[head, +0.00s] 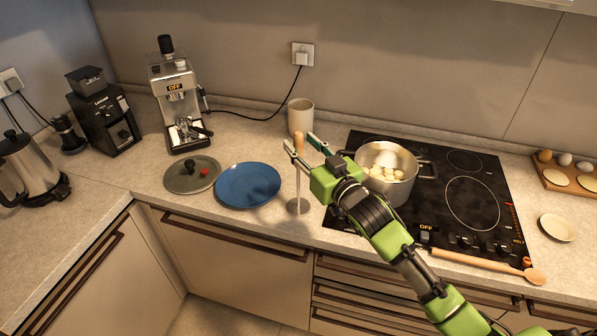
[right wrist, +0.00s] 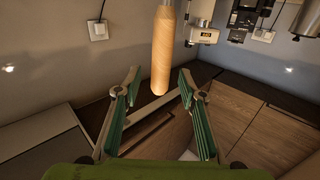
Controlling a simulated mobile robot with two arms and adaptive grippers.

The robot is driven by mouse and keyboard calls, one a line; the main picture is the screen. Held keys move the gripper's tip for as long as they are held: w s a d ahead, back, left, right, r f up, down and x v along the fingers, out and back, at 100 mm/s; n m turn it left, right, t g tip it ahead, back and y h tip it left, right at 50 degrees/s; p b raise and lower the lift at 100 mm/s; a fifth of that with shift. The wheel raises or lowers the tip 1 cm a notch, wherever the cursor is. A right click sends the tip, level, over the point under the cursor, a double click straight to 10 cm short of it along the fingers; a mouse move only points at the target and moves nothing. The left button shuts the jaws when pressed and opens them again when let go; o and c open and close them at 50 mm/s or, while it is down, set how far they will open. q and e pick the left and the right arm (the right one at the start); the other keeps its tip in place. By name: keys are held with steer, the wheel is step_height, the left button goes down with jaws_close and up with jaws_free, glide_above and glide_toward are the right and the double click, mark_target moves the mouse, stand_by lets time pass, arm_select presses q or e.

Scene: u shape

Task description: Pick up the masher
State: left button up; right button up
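The masher (head: 298,180) has a wooden handle, a thin metal shaft and a round metal base. It stands upright near the counter's front edge, between the blue plate and the stove. My right gripper (head: 300,141) is open at the height of the handle, with its fingertips close to it. In the right wrist view, the wooden handle (right wrist: 162,50) shows between and beyond the open fingers, with gaps on both sides. Contact is not visible. My left gripper is not in view.
A blue plate (head: 248,186) and a pot lid (head: 192,176) lie left of the masher. A pot (head: 405,188) with pale contents stands on the black stove (head: 475,205) to the right.

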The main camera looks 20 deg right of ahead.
steer(key=shift+x, duration=1.25)
jaws_close()
